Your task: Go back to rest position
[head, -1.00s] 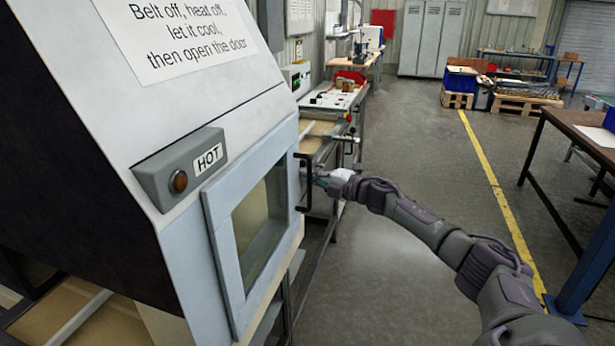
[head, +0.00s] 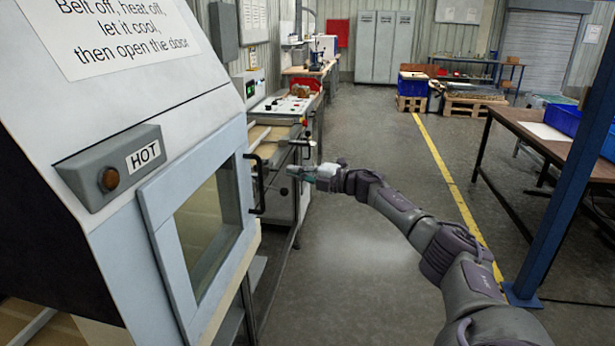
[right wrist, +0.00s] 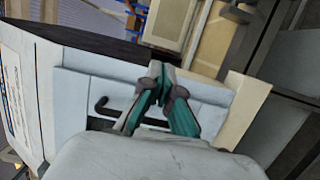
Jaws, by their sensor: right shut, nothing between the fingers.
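My right gripper (head: 292,172) is shut and empty, in the air to the right of the oven door's black handle (head: 256,185). A gap shows between its tips and the handle in the head view. In the right wrist view its teal fingers (right wrist: 158,80) come together at the tips, and the handle (right wrist: 102,106) shows to their left. The oven door (head: 165,235) with its window looks shut. My left gripper is not in view.
A box marked HOT (head: 112,168) with a dull amber lamp sits on the oven. A bench with controls (head: 285,106) stands behind the handle. A dark table (head: 520,122) and blue post (head: 560,190) stand at right. The floor between is clear.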

